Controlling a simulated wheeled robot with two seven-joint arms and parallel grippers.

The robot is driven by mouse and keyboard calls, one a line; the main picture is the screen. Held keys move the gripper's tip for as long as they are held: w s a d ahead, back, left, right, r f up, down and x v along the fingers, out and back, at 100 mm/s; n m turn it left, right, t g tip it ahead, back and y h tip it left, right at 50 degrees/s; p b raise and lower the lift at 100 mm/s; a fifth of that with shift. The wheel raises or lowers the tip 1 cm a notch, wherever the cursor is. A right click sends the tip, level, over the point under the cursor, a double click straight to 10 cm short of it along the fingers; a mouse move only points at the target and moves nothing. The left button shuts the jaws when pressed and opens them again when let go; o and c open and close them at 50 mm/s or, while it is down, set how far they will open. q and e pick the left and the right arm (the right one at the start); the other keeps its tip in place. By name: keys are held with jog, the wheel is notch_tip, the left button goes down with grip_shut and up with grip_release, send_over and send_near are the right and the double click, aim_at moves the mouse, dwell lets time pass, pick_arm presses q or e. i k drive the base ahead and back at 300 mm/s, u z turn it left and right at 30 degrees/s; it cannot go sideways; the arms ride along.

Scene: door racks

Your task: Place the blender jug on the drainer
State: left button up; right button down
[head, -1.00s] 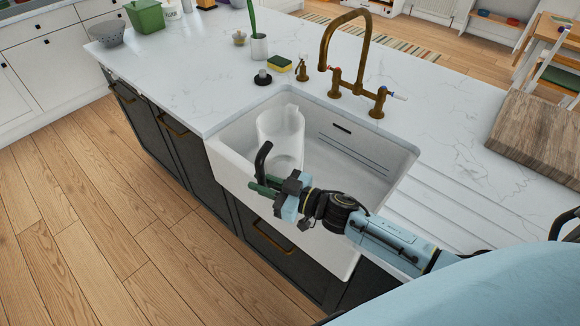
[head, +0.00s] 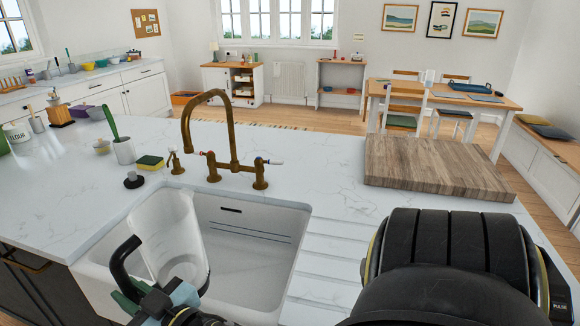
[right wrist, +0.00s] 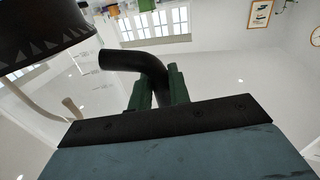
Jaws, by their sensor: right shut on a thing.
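The blender jug (head: 172,232) is a pale, see-through jug with a black handle (head: 122,262). It shows at the left end of the white sink, looking slightly tilted in the head view. I cannot tell if its base touches the sink floor. My right gripper (head: 140,298) is shut on the jug's handle, on its left side. In the right wrist view the handle (right wrist: 150,68) passes between my green fingers. The drainer (head: 330,255) is the grooved strip of worktop right of the sink, and its visible part is bare. My left gripper is not in view.
The brass tap (head: 232,140) stands behind the sink (head: 265,290). A wooden board (head: 435,170) lies beyond the drainer. A sponge (head: 150,162), a soap dispenser (head: 174,160) and a cup with a green-handled brush (head: 123,150) stand behind and left of the sink.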

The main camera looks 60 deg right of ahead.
aim_at(329, 244)
jog(key=u, duration=0.7)
jog(key=i, duration=1.85)
jog(key=z, duration=3.4)
jog(key=i, duration=0.5)
